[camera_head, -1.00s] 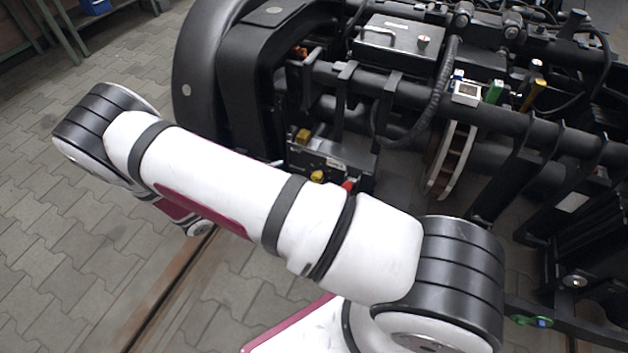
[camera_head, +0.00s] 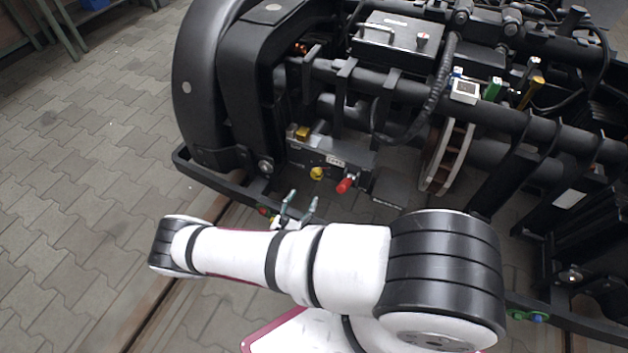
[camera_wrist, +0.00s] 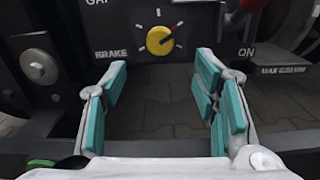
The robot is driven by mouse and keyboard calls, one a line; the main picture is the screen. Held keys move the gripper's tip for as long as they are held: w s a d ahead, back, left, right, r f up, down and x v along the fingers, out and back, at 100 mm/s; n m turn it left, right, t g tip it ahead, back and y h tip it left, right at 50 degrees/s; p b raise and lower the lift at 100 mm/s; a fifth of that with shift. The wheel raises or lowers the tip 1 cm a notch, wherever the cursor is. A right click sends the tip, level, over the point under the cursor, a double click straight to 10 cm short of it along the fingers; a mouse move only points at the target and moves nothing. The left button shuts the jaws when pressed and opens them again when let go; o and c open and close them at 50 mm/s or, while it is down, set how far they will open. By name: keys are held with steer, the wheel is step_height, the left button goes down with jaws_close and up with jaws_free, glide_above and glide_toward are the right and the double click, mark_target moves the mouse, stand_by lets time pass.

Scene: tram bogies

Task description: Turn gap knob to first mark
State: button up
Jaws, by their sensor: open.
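The gap knob (camera_wrist: 160,41) is a round yellow dial with a red pointer, on a dark panel in the wrist view. Its pointer aims to the upper right. White tick marks ring it, and a partly cut-off "GAP" label is at upper left. In the head view the yellow knob (camera_head: 317,173) is on the front of the box under the bogie frame. My gripper (camera_wrist: 162,66) is open and empty, its teal-padded fingers apart. The knob appears beyond and between the fingertips, not touched. The gripper (camera_head: 302,201) is also in the head view, in front of and below the knob.
A red handle (camera_head: 346,184) sticks out right of the knob, near an "ON" label in the wrist view. A round metal bolt (camera_wrist: 38,67) is at left. A dark rail (camera_head: 220,180) runs below the box. Paved floor at left is clear.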

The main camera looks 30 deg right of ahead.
mark_target(316, 177)
steer(key=b+x, duration=0.2)
steer(key=x, duration=0.7)
steer(key=shift+w+d, duration=0.2)
steer(key=shift+d, duration=0.05)
steer(key=c, duration=1.2)
